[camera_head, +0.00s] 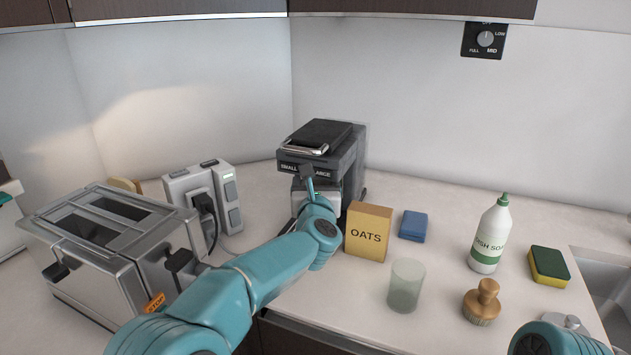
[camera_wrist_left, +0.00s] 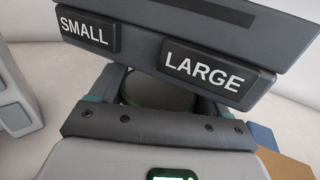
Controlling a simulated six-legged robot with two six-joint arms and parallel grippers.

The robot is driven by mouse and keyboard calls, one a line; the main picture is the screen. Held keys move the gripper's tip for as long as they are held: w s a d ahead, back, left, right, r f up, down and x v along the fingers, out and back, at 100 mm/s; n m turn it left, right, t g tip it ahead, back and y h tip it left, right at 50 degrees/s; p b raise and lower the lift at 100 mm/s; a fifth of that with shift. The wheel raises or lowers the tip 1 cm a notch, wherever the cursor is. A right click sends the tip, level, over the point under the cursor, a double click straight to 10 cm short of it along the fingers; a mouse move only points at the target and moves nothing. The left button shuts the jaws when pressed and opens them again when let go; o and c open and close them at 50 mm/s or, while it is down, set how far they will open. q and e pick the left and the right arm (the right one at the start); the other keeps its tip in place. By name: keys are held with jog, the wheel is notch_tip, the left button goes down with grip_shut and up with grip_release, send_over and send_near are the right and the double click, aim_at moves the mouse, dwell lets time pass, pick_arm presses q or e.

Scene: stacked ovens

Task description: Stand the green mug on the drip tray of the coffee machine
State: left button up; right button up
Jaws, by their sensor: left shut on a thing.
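The dark grey coffee machine (camera_head: 325,150) stands against the back wall, with SMALL and LARGE buttons on its front. In the left wrist view its button panel (camera_wrist_left: 155,45) spans the top. My left gripper (camera_wrist_left: 160,88) reaches in just below this panel and is shut on a round, dark-topped thing with a faint green rim, taken to be the green mug (camera_wrist_left: 158,92). Most of it is hidden by the panel and the gripper body. The drip tray is hidden, so contact with it cannot be told. In the head view my left arm covers the mug. My right gripper is out of view.
The oats box (camera_head: 368,232) stands close to the right of my left wrist, with a blue sponge (camera_head: 413,226) beyond. A clear cup (camera_head: 405,286), brush (camera_head: 482,302) and dish soap (camera_head: 488,235) are farther right. The toaster (camera_head: 120,250) and socket block (camera_head: 205,195) stand left.

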pick_arm(q)
jog(key=shift+w+r+p, duration=0.1)
jog(key=shift+w+p, duration=0.2)
jog(key=shift+w, duration=0.6)
jog(key=shift+w+r, duration=0.1)
jog(key=shift+w, duration=0.1)
notch_tip(320, 180, down, 4)
jog(key=shift+w, duration=0.15)
jog(key=shift+r, duration=0.15)
jog(key=shift+b, duration=0.35)
jog(key=o, duration=1)
jog(key=shift+f, duration=0.3)
jog(key=o, duration=0.4)
jog(key=shift+c, duration=0.2)
jog(key=shift+r, duration=0.25)
jog(key=shift+s+f, duration=0.1)
jog(key=shift+s, duration=0.1)
jog(key=s+b, duration=0.4)
jog(key=s, duration=0.7)
jog(key=shift+s, duration=0.4)
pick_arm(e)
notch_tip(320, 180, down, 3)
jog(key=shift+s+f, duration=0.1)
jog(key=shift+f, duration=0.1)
